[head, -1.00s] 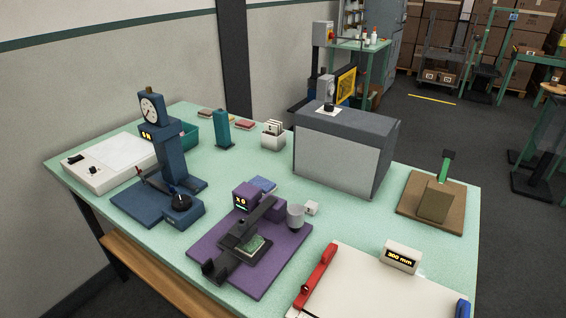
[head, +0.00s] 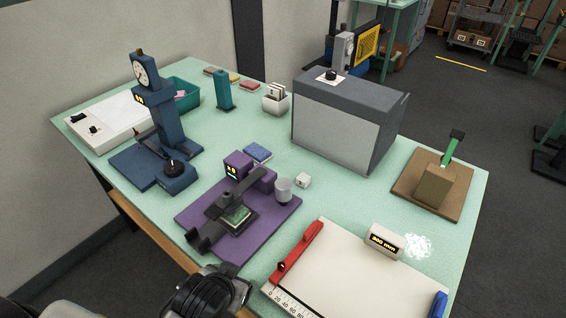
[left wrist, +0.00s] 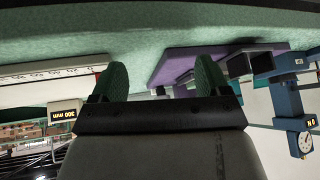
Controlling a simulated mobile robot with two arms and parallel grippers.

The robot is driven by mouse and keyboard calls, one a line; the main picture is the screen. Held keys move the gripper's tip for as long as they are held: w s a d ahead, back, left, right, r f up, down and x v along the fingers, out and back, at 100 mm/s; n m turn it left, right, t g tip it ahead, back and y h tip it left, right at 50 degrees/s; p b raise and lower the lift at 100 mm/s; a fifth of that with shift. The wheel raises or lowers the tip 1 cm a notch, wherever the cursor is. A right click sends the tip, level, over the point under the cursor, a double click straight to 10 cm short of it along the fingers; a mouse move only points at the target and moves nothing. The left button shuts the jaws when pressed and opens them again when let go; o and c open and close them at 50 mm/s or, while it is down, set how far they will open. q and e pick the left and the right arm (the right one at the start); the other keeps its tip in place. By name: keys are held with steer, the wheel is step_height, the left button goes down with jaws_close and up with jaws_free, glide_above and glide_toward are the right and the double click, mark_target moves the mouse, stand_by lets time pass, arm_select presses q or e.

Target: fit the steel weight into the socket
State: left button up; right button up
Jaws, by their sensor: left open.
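A light grey cylinder (head: 282,189), possibly the steel weight, stands upright at the right side of the purple base (head: 262,226). The purple device (head: 238,165) on that base has a dark arm over a small green pad (head: 238,215). I cannot tell which part is the socket. My left gripper's dark wrist (head: 208,292) shows at the bottom of the head view, in front of the table edge; its fingertips are hard to make out there. In the left wrist view the green fingertips (left wrist: 161,80) are apart with nothing held between them. My right gripper is not in view.
A blue gauge stand (head: 172,125) is at left, a grey box (head: 345,118) at the back, a brown block with green lever (head: 437,187) at right.

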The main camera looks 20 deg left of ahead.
arm_select(q)
steer(key=w+d+r+m+t+h, duration=0.1)
steer(key=w+d+r+t, duration=0.2)
steer(key=w+r+t, duration=0.4)
steer(key=w+d+r+m+t+h, duration=0.1)
steer(key=w+d+r+t, duration=0.3)
steer(key=w, duration=0.5)
steer(key=w+d+r+m+g+h, duration=0.1)
steer(key=d+r+m+g+h, duration=0.35)
steer(key=d+m+h, duration=0.4)
steer(key=w+d+r+m+g+h, duration=0.2)
steer(key=d+r+m+g+h, duration=0.25)
steer(key=d+m+h, duration=0.35)
steer(key=m+g+y, duration=0.2)
steer(key=g+y, duration=0.7)
steer(key=y, duration=0.9)
glide_above(284, 183)
step_height(284, 183, down, 9)
steer(key=shift+d+r, duration=0.1)
steer(key=shift+a, duration=0.2)
step_height(284, 183, down, 9)
steer(key=b, duration=0.5)
steer(key=shift+d+b, duration=0.1)
steer(key=shift+b, duration=0.25)
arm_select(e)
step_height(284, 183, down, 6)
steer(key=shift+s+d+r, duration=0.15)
